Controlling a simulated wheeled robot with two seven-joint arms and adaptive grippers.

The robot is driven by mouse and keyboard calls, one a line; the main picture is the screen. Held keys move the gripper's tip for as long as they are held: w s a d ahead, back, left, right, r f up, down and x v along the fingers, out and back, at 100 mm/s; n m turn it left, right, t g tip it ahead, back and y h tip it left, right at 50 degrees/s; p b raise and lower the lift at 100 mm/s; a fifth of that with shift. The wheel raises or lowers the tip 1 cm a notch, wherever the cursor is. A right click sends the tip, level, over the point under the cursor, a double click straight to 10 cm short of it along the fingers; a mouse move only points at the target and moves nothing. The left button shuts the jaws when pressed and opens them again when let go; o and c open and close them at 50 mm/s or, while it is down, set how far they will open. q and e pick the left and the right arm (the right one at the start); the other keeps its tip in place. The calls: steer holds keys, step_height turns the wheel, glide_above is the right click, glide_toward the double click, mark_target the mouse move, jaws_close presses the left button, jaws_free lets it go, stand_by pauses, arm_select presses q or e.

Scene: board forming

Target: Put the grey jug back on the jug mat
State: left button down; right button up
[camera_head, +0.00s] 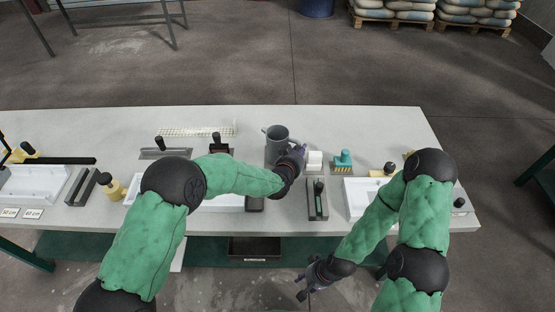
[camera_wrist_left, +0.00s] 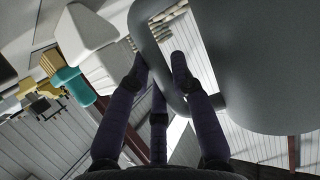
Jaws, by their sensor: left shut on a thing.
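The grey jug (camera_head: 277,133) is at the back middle of the table, its open top towards the head camera. My left gripper (camera_head: 298,153) is at its right side, shut on the handle. In the left wrist view the jug's body (camera_wrist_left: 265,65) fills the upper right, and its handle (camera_wrist_left: 160,52) runs between the fingers (camera_wrist_left: 160,70). I cannot tell whether the jug touches the table. I cannot make out the jug mat. My right gripper (camera_head: 311,281) is low in front of the table, fingers apart and empty.
A white block (camera_head: 314,160) and a teal brush (camera_head: 343,160) stand just right of the jug. A dark tray with a green-handled tool (camera_head: 317,198) lies in front. White trays (camera_head: 357,200) sit along the front. The table's back right is clear.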

arm_select(q)
steer(key=c, duration=1.5)
jaws_free()
steer(key=shift+f, duration=0.1)
steer(key=o, duration=0.5)
steer(key=shift+s, duration=0.15)
steer(key=v, duration=1.1)
steer(key=shift+s+a, duration=0.2)
steer(key=shift+s, duration=0.1)
steer(key=shift+r, duration=0.2)
